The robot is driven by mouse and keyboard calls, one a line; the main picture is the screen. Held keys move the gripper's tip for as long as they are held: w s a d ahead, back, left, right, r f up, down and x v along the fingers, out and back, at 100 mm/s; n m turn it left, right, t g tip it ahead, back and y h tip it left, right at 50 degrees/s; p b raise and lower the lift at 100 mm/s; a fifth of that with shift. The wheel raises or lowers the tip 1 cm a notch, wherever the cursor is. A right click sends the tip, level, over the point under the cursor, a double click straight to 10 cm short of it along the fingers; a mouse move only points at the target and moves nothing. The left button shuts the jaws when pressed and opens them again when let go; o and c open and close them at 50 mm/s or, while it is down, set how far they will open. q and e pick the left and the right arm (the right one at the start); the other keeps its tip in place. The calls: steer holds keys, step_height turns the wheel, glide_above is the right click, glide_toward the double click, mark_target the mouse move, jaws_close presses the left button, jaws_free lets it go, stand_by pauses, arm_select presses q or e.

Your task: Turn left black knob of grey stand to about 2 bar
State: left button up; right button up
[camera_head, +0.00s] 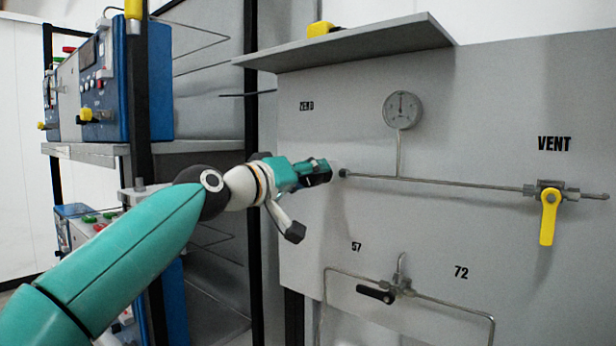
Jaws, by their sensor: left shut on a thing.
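The grey stand (480,110) is an upright panel on the right with thin metal pipes. My left gripper (322,172) reaches in from the left. It is shut at the left end of the upper pipe, below a label that seems to read ZERO. The left black knob is mostly hidden by the gripper; only a small dark piece (343,173) at the pipe end shows. A round gauge (403,109) stands above this pipe with its needle roughly upright; its scale is too small to read. My right gripper is out of view.
A yellow VENT handle (549,217) hangs down at the right. A black lever valve (376,294) sits on the lower pipe. A shelf (350,46) juts out above. Blue instrument boxes (148,80) stand on a rack at left.

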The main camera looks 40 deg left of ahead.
arm_select(q)
steer(key=o, duration=0.7)
steer(key=shift+w+d+f, duration=0.1)
steer(key=shift+f, duration=0.3)
steer(key=o, duration=0.5)
steer(key=shift+r, duration=0.15)
steer(key=shift+c, duration=0.2)
steer(key=shift+s+r, duration=0.1)
steer(key=shift+s, duration=0.1)
steer(key=shift+s, duration=0.2)
steer(key=s+a, duration=0.1)
steer(key=s, duration=1)
steer(key=shift+s, duration=0.15)
